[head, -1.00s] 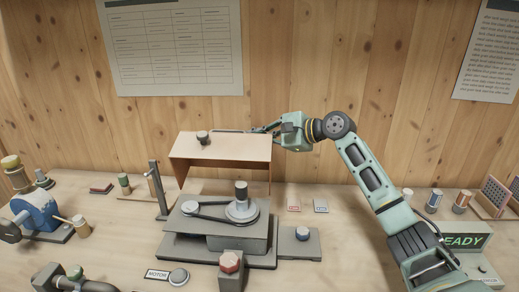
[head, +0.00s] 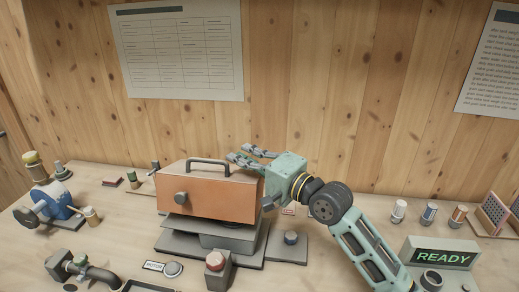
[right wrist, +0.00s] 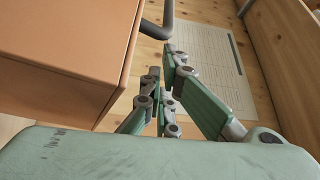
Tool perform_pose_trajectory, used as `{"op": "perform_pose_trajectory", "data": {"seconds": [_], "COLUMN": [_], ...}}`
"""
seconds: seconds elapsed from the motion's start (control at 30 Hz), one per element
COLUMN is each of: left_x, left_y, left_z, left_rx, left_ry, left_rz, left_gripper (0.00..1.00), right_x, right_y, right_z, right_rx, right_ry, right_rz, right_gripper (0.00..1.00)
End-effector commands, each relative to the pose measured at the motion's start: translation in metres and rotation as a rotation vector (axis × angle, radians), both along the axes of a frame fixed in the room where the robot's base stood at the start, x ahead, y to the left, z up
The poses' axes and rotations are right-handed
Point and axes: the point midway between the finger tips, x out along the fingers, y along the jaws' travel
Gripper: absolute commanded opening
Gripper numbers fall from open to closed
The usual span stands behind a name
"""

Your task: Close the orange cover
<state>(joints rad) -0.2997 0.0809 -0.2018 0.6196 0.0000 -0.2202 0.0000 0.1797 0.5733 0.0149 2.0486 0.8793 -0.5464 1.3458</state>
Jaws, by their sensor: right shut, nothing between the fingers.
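The orange cover (head: 215,198) is a box with a dark handle (head: 208,161) on top and a round dark knob (head: 182,197) on its front face. It sits level over the grey machine base (head: 190,241) and hides the belt and pulleys. Part of the grey block shows below its lower edge; I cannot tell if it is fully seated. My right gripper (head: 240,152) is shut and empty behind the cover's top right corner. In the right wrist view the fingers (right wrist: 160,65) are beside the cover (right wrist: 65,50), near its handle. My left gripper is not in view.
A red-topped button box (head: 216,262) stands in front of the base. A READY display (head: 443,257) stands at the lower right. A blue motor-like machine (head: 52,205) stands at the left. The wooden wall rises behind.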

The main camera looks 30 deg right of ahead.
Motion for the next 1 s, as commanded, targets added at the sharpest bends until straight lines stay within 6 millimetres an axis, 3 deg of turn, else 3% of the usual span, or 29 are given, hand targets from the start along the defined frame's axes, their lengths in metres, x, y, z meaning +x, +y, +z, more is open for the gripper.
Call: {"op": "perform_pose_trajectory", "data": {"seconds": [0.03, 0.2, 0.53, 1.0], "left_x": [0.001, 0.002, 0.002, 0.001], "left_y": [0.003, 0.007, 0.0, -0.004], "left_z": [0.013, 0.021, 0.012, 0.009], "left_rx": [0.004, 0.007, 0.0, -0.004], "left_ry": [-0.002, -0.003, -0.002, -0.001], "left_rz": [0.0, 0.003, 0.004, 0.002], "left_gripper": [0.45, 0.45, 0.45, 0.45], "right_x": [-0.007, -0.024, -0.043, -0.048], "right_y": [0.005, 0.017, 0.032, 0.036], "right_z": [0.003, -0.006, -0.023, -0.024], "right_rx": [0.003, 0.004, -0.052, -0.081], "right_ry": [0.004, 0.005, -0.064, -0.105], "right_rz": [0.001, 0.0, 0.001, 0.0], "right_gripper": [0.0, 0.0, 0.0, 0.0]}}
